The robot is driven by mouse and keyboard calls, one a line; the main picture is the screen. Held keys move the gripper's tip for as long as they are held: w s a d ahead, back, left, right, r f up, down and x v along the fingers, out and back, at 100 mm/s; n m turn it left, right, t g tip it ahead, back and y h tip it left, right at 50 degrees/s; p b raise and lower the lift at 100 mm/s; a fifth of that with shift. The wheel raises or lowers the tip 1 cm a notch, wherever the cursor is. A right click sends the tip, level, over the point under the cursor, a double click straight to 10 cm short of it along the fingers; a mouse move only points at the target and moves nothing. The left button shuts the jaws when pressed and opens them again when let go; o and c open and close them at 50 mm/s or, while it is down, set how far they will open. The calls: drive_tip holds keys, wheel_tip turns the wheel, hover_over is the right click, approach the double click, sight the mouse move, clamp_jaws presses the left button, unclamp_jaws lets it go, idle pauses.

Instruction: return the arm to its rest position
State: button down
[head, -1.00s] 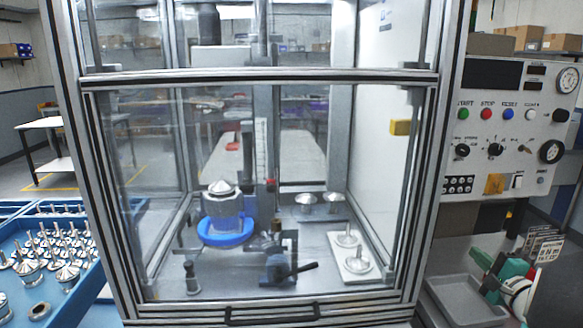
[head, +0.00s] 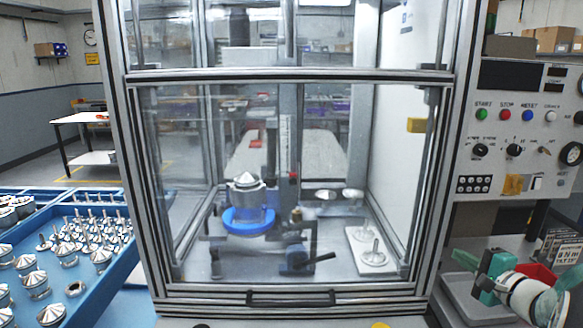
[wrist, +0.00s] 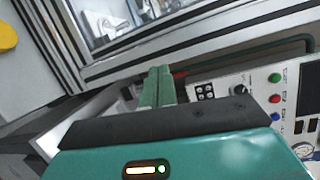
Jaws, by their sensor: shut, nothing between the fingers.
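My gripper (wrist: 157,88) is in the wrist view, its two green fingers pressed together with nothing between them. In the head view my arm shows at the lower right, with a green wrist and a white link, and my gripper (head: 464,259) points left. It is in front of the control panel (head: 525,135), below its row of buttons, and to the right of the enclosure (head: 285,76). I cannot tell from the frames whether it touches anything.
The enclosure's clear front door is down, with a black handle (head: 290,299) at its bottom. Inside are a housing on a blue ring (head: 249,221) and a white plate (head: 384,262). A blue tray (head: 113,291) of metal parts stands left. A grey bin (head: 470,303) lies under my arm.

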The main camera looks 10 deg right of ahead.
drive_tip(key=s+a+n+g+y, duration=0.2)
drive_tip(key=s+a+n+g, duration=0.15)
drive_tip(key=a, duration=0.85)
drive_tip(key=s+a+n+g+y, duration=0.2)
drive_tip(key=a+n+g, duration=0.25)
drive_tip(key=a, duration=0.65)
drive_tip(key=s+a+f+n+g+h, duration=0.1)
drive_tip(key=s+a+n+h, duration=0.2)
drive_tip(key=s, duration=0.4)
drive_tip(key=s+a+n+g+h, duration=0.1)
drive_tip(key=s+a+n+h, duration=0.3)
drive_tip(key=s+n, duration=0.2)
drive_tip(key=shift+s+f+n+g, duration=0.3)
drive_tip(key=shift+s+f+g, duration=0.1)
drive_tip(key=shift+s, duration=0.65)
